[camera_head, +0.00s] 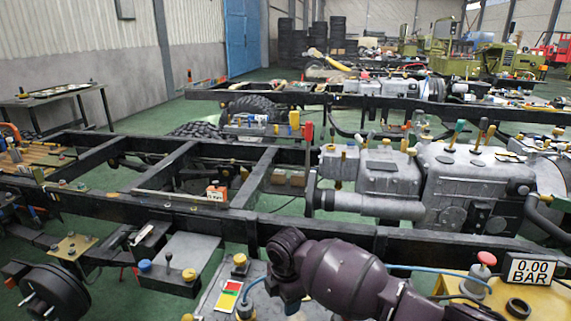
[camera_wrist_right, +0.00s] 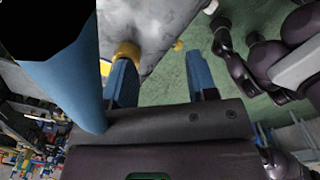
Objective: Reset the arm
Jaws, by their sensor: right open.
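My right arm (camera_head: 350,275) comes in from the lower right of the head view, in front of the near chassis rail. Its fingertips cannot be made out there. In the right wrist view my right gripper (camera_wrist_right: 162,78) is open, its two blue fingers wide apart with nothing held between them. A yellow knob (camera_wrist_right: 128,50) shows close to the left finger; I cannot tell whether they touch. A grey metal surface (camera_wrist_right: 150,30) lies beyond the fingers, with green floor to its right. My left gripper is in neither view.
The black chassis frame (camera_head: 205,220) crosses the head view, with a grey engine and gearbox (camera_head: 460,190) at right. A grey panel with a yellow knob (camera_head: 240,262) stands left of my arm. A pressure display (camera_head: 530,270) stands at lower right. A side table (camera_head: 55,95) is at far left.

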